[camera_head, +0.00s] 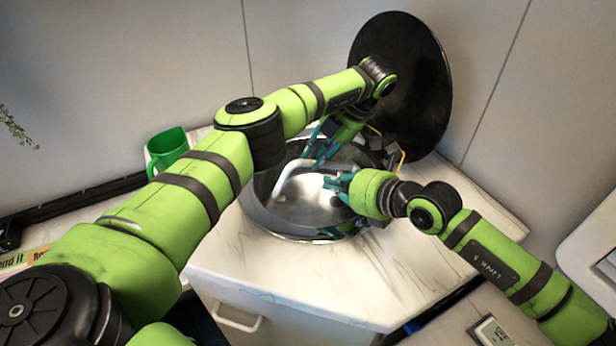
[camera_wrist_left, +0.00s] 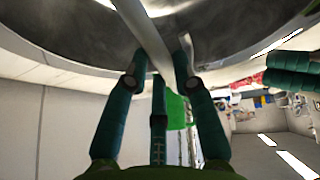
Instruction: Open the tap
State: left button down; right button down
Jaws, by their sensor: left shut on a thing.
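The tap (camera_head: 296,171) is a pale bent pipe over the round metal sink (camera_head: 285,228). In the left wrist view the tap's pipe (camera_wrist_left: 145,35) runs between my left fingers. My left gripper (camera_head: 322,148) reaches over the sink from behind and is shut on the tap; its fingertips also show in the left wrist view (camera_wrist_left: 160,70). My right gripper (camera_head: 338,186) is over the right side of the sink, close to the tap. Its teal fingers also show at the right of the left wrist view (camera_wrist_left: 290,72). Whether they touch the tap is unclear. The tap's base is hidden by my arms.
A round black lid (camera_head: 415,75) stands upright against the wall behind the sink. A green mug (camera_head: 167,148) stands left of the sink. The white marbled counter (camera_head: 300,290) is clear in front. A small display device (camera_head: 492,331) lies at the lower right.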

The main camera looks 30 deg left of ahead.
jog(key=x, duration=0.8)
jog(key=shift+a, duration=0.3)
jog(key=shift+w+f, duration=0.1)
jog(key=shift+f, duration=0.05)
jog(key=shift+w+d+r, duration=0.1)
jog(key=shift+w+r, duration=0.15)
jog(key=shift+r, duration=0.25)
jog(key=shift+w+d+r, duration=0.1)
jog(key=shift+w+r, duration=0.15)
jog(key=shift+r, duration=0.25)
pick_arm(q)
jog(key=c, duration=1)
grip_release()
pick_arm(e)
jog(key=shift+r, duration=0.1)
pick_arm(q)
jog(key=shift+s+f, duration=0.1)
jog(key=shift+f, duration=0.05)
pick_arm(e)
jog(key=shift+w, duration=0.1)
